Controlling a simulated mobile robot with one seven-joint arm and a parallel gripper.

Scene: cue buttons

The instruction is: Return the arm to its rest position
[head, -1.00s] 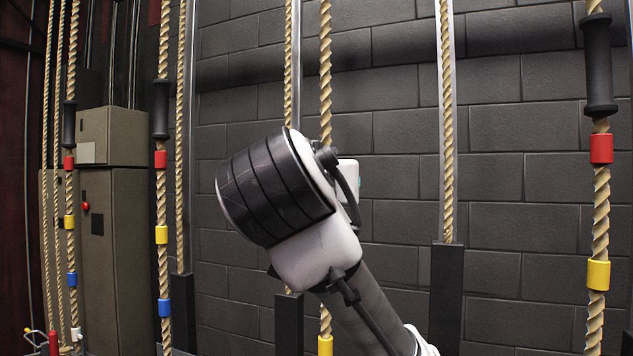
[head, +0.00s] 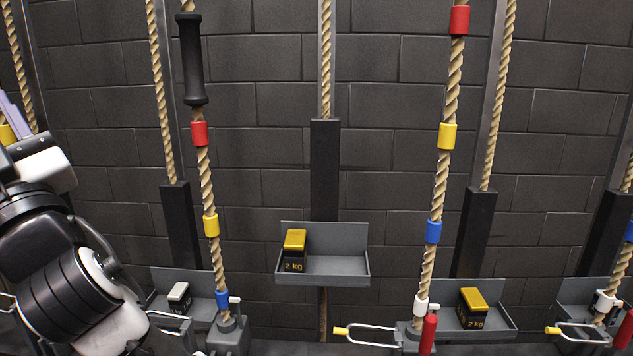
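My arm shows at the left edge of the head view as black and white links, bent, with the lower joint near the floor-level hardware. What looks like the end of it, my gripper (head: 14,112), is a pale lavender piece above a white block, cut off by the left edge. Its fingers are not clear enough to tell open from shut, and I see nothing certain in it.
Ropes with red, yellow and blue bands hang before a dark block wall. A grey tray (head: 345,277) holds a yellow-topped 2 kg weight (head: 294,252). Lower trays hold a grey weight (head: 179,298) and another yellow one (head: 472,308). A lever (head: 375,334) juts out at the bottom.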

